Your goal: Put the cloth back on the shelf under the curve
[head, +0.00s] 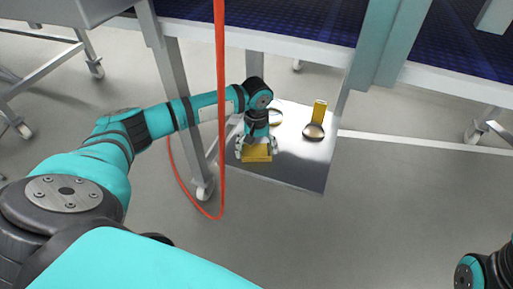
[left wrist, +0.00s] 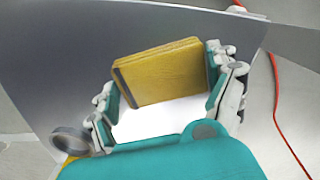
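The cloth is a folded yellow pad (head: 257,153) with a dark edge, low over or on the bare metal shelf (head: 300,172). My left gripper (head: 257,146) points down at it from above. In the left wrist view the cloth (left wrist: 160,72) fills the space between the two fingers (left wrist: 163,80), one at each side edge, both seeming to touch it. I cannot tell whether its underside rests on the shelf. My right gripper is not in view; part of my right arm shows at the bottom right.
A red cable (head: 221,120) hangs before the shelf. A blue belt (head: 285,30) runs above. Shelf front right is clear.

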